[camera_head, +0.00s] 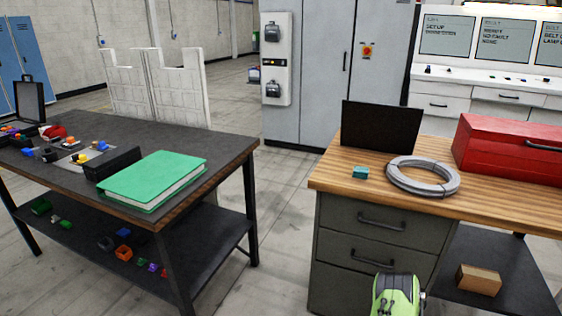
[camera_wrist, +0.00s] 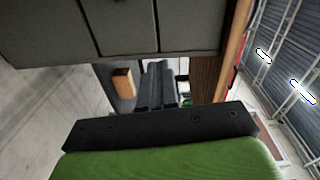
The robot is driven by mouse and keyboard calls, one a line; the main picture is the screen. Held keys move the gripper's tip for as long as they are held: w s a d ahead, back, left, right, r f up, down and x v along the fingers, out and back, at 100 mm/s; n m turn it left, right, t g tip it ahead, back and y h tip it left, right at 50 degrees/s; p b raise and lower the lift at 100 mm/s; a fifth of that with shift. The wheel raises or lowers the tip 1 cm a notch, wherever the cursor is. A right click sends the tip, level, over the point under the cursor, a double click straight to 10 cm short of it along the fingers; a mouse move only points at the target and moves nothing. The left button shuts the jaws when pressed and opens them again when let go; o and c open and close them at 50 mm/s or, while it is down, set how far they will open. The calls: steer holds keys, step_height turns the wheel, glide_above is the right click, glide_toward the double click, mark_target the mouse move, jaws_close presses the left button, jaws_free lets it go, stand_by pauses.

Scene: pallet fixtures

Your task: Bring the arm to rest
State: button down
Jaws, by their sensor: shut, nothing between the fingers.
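My gripper (camera_wrist: 161,70) shows in the wrist view. Its two dark fingers lie side by side, shut and empty, beyond the black bar and the green housing. The view looks tilted, with grey drawer fronts (camera_wrist: 125,28) across the top and the wooden table edge (camera_wrist: 236,45) at the right. The fingers appear apart from these surfaces. In the head view only a green part of my arm shows at the bottom, in front of the drawer cabinet (camera_head: 372,235); the gripper itself is hidden there.
The wooden workbench (camera_head: 335,180) carries a cable coil (camera_head: 393,184), a teal block (camera_head: 361,172), a black panel (camera_head: 380,125) and a red toolbox (camera_head: 500,150). A cardboard-coloured box (camera_head: 478,280) sits on its lower shelf. A dark table (camera_head: 215,140) with a green book (camera_head: 155,178) stands left. Floor between is clear.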

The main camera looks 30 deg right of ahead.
steer(key=w+a+r+n+g+y+p, duration=0.1)
steer(key=w+r+n+p, duration=0.1)
steer(key=w+r, duration=0.5)
steer(key=w+a+r+n+y+p, duration=0.15)
steer(key=w+r, duration=0.35)
steer(key=r, duration=0.5)
steer(key=w+a+r+n+y+p, duration=0.1)
steer(key=w+a+r+n+y, duration=0.15)
steer(key=a+r, duration=0.45)
steer(key=w+a+r+n+y+p, duration=0.1)
steer(key=a+r+n, duration=0.2)
steer(key=a+r, duration=0.4)
steer(key=s+a+r+n+y+p, duration=0.1)
steer(key=s+a+r+n+y, duration=0.15)
steer(key=a, duration=0.25)
steer(key=s+a+r+n+g+y+p, duration=0.1)
steer(key=s+a+r+n, duration=0.1)
steer(key=a+r+n, duration=0.3)
steer(key=s+a+r+n+y+p, duration=0.1)
steer(key=s+a+r, duration=0.1)
steer(key=a, duration=0.4)
steer(key=s+a+r+n+g+y+p, duration=0.1)
steer(key=s+a+n, duration=0.3)
steer(key=s+a, duration=0.2)
steer(key=s+a+r+n+g+y+p, duration=0.1)
steer(key=s+a+n, duration=0.4)
steer(key=s, duration=0.6)
steer(key=shift+s+a+r+g+y+p, duration=0.3)
steer(key=shift+a+r+g+y, duration=0.2)
steer(key=shift+a+g+y, duration=0.15)
